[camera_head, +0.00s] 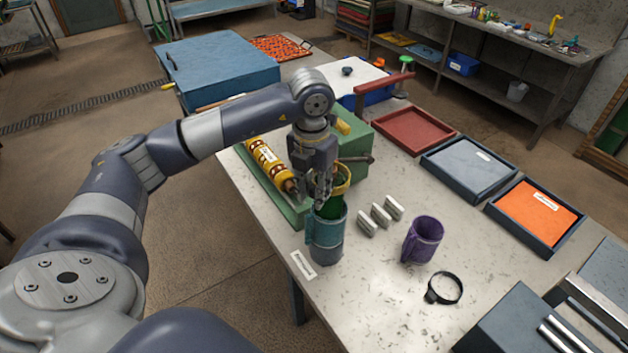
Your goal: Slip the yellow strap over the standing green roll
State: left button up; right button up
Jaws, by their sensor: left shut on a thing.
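My left gripper (322,198) points down over the worktable and is shut on the yellow strap (345,180), a looped band that shows at the gripper's right side. The standing green roll (330,209) is upright just below the gripper, near the table's front left edge. Its dark green top shows above a teal sleeve-like band (325,232). The strap appears to be at or just above the roll's top; the gripper hides part of both, so I cannot tell whether they touch. My right gripper is not in view.
A purple cup-like piece (424,238), a black ring (444,288) and small metal blocks (380,215) lie to the right. Red (415,132), grey (470,168) and orange (537,212) trays line the right side.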

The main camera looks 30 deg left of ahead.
pick_arm(q)
notch_tip(320, 180, down, 3)
jog(key=shift+w+r+b, duration=0.1)
jog(key=shift+b, duration=0.5)
jog(key=shift+f, duration=0.35)
notch_tip(320, 180, down, 5)
jog(key=b, duration=0.5)
jog(key=shift+f, duration=0.1)
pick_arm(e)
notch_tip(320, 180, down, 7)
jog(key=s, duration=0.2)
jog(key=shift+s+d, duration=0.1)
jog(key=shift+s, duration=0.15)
pick_arm(q)
jog(key=o, duration=0.9)
jog(key=shift+o, duration=0.2)
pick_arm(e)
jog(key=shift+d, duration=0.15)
